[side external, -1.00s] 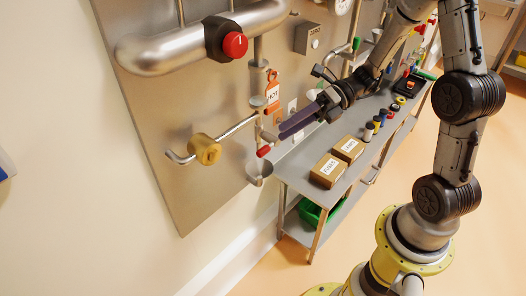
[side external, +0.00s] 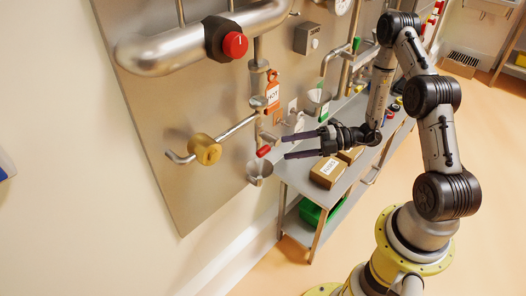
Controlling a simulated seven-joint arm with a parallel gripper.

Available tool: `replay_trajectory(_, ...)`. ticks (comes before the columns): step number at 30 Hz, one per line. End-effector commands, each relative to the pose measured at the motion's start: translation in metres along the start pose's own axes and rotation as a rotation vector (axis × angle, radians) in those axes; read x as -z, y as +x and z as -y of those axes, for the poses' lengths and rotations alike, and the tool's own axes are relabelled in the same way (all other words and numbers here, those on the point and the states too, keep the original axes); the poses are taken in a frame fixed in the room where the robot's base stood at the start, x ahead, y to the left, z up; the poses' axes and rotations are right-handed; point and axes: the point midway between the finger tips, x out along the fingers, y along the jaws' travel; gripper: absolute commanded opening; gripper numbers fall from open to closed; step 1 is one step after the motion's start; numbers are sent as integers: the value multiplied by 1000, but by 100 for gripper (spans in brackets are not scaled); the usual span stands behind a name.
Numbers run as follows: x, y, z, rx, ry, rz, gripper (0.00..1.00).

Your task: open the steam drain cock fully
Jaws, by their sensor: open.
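A small cock with a red handle (side external: 264,151), which I take for the steam drain cock, sits on a thin vertical pipe on the steel panel. It is above a small metal funnel (side external: 259,168). An orange HOT tag (side external: 272,92) hangs higher on the same pipe run. My gripper (side external: 284,147) is open, with its two long dark purple fingers spread apart and pointing left at the cock. The fingertips are just right of the red handle, one higher and one lower. I cannot tell the depth gap, and nothing shows between the fingers.
A thick pipe with a red knob (side external: 235,45) runs above. A grey bench (side external: 292,176) with cardboard boxes (side external: 328,172) stands below right of my gripper. A green bin (side external: 312,212) is under it.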

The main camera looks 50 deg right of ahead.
Motion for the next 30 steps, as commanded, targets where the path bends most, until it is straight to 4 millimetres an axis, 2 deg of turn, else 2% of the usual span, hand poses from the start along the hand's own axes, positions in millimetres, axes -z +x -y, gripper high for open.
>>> replay_trajectory(3,2,24,0,1,-1,-7,59)
replay_trajectory(9,2,59,0,1,-1,-5,59)
replay_trajectory(15,1,80,0,0,-1,-3,59)
replay_trajectory(27,0,86,0,0,-1,0,59)
replay_trajectory(30,0,86,0,0,-1,0,41)
